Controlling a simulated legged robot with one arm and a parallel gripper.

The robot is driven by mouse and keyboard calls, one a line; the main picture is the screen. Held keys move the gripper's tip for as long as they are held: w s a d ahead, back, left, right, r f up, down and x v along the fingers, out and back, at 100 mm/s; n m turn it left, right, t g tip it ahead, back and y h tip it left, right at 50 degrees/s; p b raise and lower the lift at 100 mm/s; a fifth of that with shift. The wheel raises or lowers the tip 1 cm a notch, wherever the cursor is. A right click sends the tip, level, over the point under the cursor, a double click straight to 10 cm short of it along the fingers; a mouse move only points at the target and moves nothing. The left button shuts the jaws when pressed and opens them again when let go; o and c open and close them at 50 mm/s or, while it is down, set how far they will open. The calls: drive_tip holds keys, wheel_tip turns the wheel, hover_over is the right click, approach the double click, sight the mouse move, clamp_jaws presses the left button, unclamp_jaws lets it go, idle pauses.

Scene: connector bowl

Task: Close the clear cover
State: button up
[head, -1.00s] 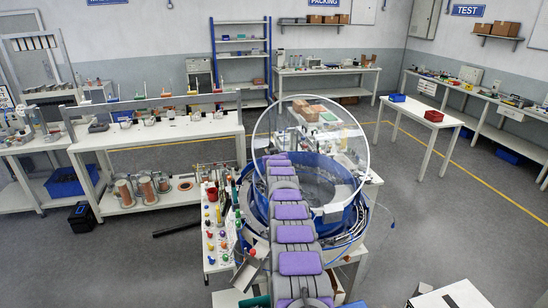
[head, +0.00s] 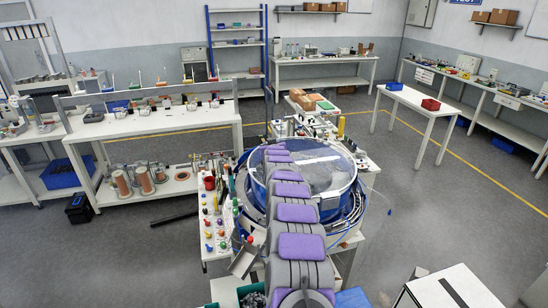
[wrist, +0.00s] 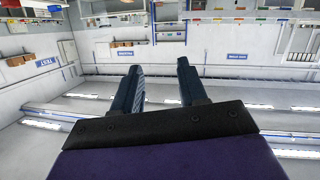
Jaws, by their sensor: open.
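The clear round cover (head: 325,165) lies nearly flat over the blue bowl (head: 345,205) in the head view, and the bowl's rim shows around it. My purple and grey arm crosses in front of the bowl and hides its left part and part of the cover. My gripper is hidden in the head view. In the wrist view my gripper (wrist: 158,82) has its two dark fingers apart with nothing between them. That view looks toward the room's walls and ceiling, and neither cover nor bowl shows in it.
The bowl's table (head: 212,243) holds several small coloured parts at the left. A white workbench (head: 160,132) stands behind at the left. A white table with a red bin (head: 430,104) and a blue bin (head: 394,86) stands at the back right.

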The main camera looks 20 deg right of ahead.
drive_tip(key=p+v, duration=0.6)
drive_tip(key=v, duration=0.8)
drive_tip(key=shift+a+r, duration=0.1)
drive_tip(key=shift+a, duration=0.05)
idle(0.4)
